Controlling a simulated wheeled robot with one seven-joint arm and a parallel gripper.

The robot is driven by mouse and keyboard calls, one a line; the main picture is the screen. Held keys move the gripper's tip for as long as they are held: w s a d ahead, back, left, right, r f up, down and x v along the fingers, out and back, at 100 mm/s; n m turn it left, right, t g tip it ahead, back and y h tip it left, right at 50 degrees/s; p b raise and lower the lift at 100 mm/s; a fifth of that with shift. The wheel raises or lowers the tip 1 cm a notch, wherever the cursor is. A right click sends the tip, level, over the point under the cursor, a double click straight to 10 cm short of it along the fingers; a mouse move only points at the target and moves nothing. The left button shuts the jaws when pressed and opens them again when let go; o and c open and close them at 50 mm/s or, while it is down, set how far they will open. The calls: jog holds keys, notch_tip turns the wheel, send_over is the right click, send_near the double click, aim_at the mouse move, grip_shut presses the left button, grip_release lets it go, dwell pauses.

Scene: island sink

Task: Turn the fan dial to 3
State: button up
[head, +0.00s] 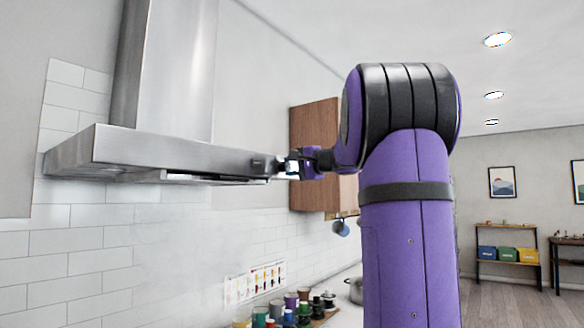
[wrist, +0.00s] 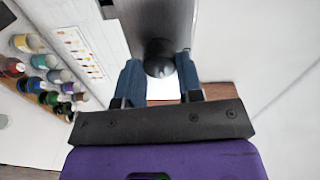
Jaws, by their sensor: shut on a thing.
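The range hood (head: 140,155) is steel and hangs on the tiled wall at the left of the head view. Its front edge also shows in the wrist view (wrist: 205,30). A dark round fan dial (wrist: 160,58) sticks out from the hood's face in the wrist view. In the head view the dial area is small at the hood's right end. My gripper (wrist: 160,75) has its two blue fingers on either side of the dial and is shut on it. In the head view my gripper (head: 293,165) meets the hood's right end. The dial's markings cannot be read.
A wooden wall cabinet (head: 315,150) stands behind my gripper. Several jars (head: 290,308) sit on the counter below, also at the left of the wrist view (wrist: 45,62). A chart (head: 255,282) is on the tiles. Open room lies at the right.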

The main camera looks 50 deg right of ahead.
jog(key=m, duration=0.6)
jog(key=shift+f, duration=0.15)
jog(key=m, duration=0.6)
jog(key=shift+y, duration=0.3)
jog(key=o, duration=0.9)
jog(key=s, duration=0.7)
jog(key=s+d, duration=0.1)
jog(key=s, duration=0.2)
jog(key=shift+s, duration=0.4)
